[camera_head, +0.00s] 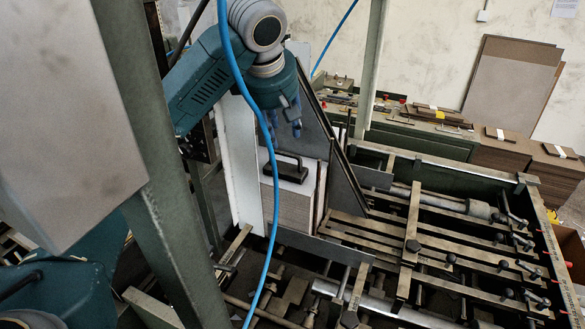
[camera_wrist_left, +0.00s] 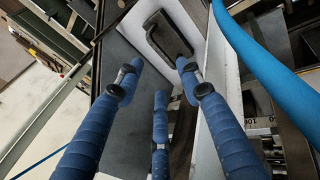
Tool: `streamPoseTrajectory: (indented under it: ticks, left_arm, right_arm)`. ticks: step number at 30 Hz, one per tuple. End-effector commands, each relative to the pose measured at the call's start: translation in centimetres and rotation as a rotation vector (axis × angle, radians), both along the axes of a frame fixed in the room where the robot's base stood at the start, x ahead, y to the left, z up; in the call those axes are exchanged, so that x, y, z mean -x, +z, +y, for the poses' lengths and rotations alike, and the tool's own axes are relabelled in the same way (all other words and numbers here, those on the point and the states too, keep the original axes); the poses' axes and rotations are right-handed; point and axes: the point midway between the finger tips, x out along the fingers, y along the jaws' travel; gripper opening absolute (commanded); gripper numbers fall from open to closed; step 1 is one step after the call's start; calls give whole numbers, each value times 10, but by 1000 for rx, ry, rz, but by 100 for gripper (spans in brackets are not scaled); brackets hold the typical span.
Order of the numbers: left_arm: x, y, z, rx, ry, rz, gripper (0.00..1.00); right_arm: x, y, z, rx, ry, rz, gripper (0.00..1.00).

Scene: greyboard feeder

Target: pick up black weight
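The black weight (camera_head: 287,169), a dark block with a raised handle, lies on top of the greyboard stack (camera_head: 293,208) in the feeder. My left gripper (camera_head: 283,122) hangs above it, fingers pointing down, apart from it. In the left wrist view the weight (camera_wrist_left: 168,36) shows near the top, beyond the blue fingertips. My left gripper (camera_wrist_left: 158,75) is open there, its blue fingers spread with nothing between them. My right gripper is not in view.
A tilted grey plate (camera_head: 318,120) stands right behind the stack, and a white upright panel (camera_head: 240,160) stands to its left. A blue hose (camera_head: 262,140) hangs in front. The feeder's metal bars (camera_head: 410,235) spread to the right. More board stacks (camera_head: 500,150) stand at the back right.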

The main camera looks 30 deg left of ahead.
Motion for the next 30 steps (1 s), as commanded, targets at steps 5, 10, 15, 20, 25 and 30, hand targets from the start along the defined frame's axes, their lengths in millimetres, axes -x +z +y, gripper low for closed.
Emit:
streamPoseTrajectory:
  ticks: [5,10,15,20,25,30]
  left_arm:
    - [-11,-27,1,4,-3,3,37]
    - [-16,-35,3,3,-2,3,37]
    - [-24,-53,6,0,-1,7,37]
    - [-33,-74,7,1,-1,3,37]
    - [-35,-80,7,2,-2,0,37]
    - [-35,-80,7,2,-2,0,29]
  right_arm:
    - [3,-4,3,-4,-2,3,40]
    - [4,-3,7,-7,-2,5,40]
    - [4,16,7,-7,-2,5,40]
    - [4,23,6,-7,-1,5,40]
    - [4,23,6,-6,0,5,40]
    - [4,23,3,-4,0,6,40]
